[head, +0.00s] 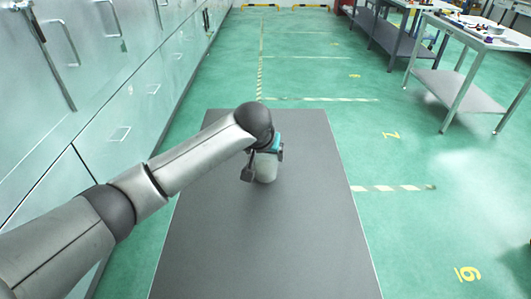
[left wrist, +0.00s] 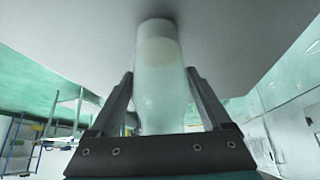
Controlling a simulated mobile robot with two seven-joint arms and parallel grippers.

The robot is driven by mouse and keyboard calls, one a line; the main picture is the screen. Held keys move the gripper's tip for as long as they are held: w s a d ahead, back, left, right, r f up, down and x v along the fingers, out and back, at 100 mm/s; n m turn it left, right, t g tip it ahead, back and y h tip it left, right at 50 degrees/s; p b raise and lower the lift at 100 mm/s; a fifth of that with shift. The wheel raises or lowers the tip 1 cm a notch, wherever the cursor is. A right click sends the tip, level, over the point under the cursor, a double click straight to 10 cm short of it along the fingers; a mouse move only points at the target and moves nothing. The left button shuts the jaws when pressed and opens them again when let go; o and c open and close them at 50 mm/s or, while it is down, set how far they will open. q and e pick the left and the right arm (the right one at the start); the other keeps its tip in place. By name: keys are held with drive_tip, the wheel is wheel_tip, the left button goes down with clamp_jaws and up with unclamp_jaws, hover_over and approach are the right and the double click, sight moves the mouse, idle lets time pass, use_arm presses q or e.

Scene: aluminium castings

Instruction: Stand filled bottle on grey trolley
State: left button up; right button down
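The grey trolley (head: 265,245) has a flat dark grey top that fills the middle of the head view. My left gripper (head: 264,162) is over the far half of it. Its two fingers (left wrist: 160,85) close in on both sides of a pale, translucent bottle (left wrist: 162,90), with the tips against its sides. In the head view only part of the bottle (head: 266,170) shows below my wrist. The bottle looks upright, its far end at the grey surface; whether it bears on the top is hard to tell. My right gripper is not in view.
Metal cabinets with handles (head: 120,134) line the left side. Worktables with tools (head: 480,35) stand at the upper right. The green floor with marking strips (head: 395,188) is open right of the trolley. The trolley top around the bottle is bare.

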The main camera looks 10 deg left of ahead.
use_arm(q)
drive_tip(key=shift+o, duration=1.2)
drive_tip(key=shift+r, duration=0.1)
drive_tip(key=p+v, duration=0.3)
drive_tip(key=v, duration=0.9)
